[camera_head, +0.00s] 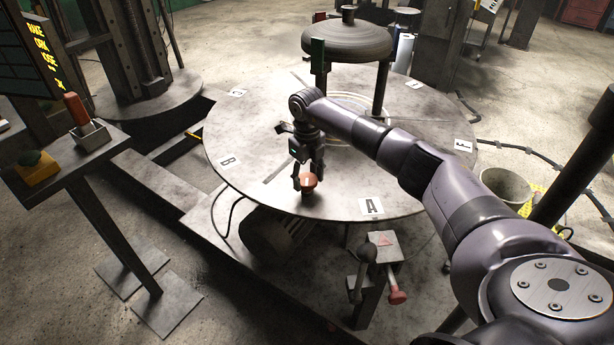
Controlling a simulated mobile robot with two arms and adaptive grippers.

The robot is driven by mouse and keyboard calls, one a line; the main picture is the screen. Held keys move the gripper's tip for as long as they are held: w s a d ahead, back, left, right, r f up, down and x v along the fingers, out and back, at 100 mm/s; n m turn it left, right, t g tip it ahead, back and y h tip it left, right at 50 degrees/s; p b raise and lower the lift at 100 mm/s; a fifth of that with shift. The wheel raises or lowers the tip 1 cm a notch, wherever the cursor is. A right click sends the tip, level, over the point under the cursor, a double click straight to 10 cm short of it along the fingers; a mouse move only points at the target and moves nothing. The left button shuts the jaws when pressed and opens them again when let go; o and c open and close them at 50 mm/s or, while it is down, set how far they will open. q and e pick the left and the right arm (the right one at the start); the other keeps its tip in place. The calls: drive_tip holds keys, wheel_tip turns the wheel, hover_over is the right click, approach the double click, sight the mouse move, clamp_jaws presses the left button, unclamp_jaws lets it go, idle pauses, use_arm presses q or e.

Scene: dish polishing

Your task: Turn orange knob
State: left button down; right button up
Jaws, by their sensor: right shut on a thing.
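The orange knob (309,181) stands on the round metal table (231,121), close to its front edge between the letters B and A. My right gripper (307,178) comes down over the knob from above. Its fingers are shut on the knob, one on each side, and cover part of it. The knob's lower dark part meets the table top. My left gripper is not in view.
A post with a red-handled lever (397,296) stands just in front of the table. A round dark disc (347,40) on legs rises at the back of the table. A control stand with an orange-red handle (76,108) is at left. A bucket (504,188) is at right.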

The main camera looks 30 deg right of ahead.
drive_tip(key=c, duration=0.5)
drive_tip(key=shift+c, duration=0.2)
drive_tip(key=m+p, duration=0.1)
drive_tip(key=m, duration=0.3)
drive_tip(key=shift+r, duration=0.15)
drive_tip(key=m+p, duration=0.2)
drive_tip(key=m, duration=0.2)
drive_tip(key=shift+m, duration=0.3)
drive_tip(key=m+p, duration=0.2)
drive_tip(key=m, duration=0.3)
drive_tip(key=shift+m+p, duration=1)
drive_tip(key=shift+m, duration=1.3)
